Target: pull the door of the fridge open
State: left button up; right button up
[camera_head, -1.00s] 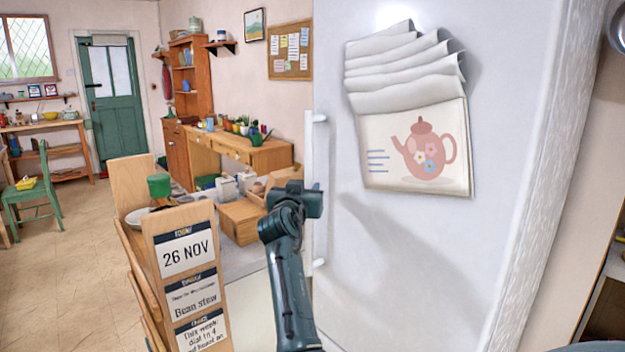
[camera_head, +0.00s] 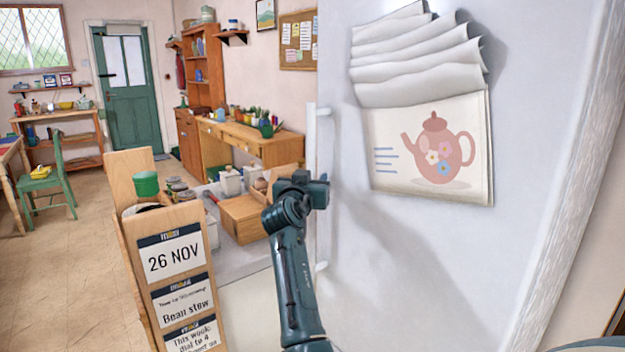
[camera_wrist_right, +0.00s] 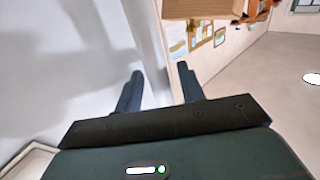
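The fridge door (camera_head: 400,265) is a large white panel filling the right half of the head view. Its white upright handle (camera_head: 323,135) runs along the door's left edge. My right gripper (camera_head: 318,190) is at the middle of the handle and hides part of it. In the right wrist view, the two dark fingers (camera_wrist_right: 158,85) stand apart, with a pale upright bar, seemingly the handle, running between them. I see gaps beside the bar, so the gripper looks open around it. Whether the door stands ajar is unclear. My left gripper is out of view.
A wooden stand with date cards (camera_head: 170,250) is near my right arm at the left. A wooden desk (camera_head: 245,145) and boxes stand behind. The tiled floor (camera_head: 70,270) at left is clear.

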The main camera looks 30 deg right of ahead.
grip_shut()
dwell(0.3)
dwell(0.3)
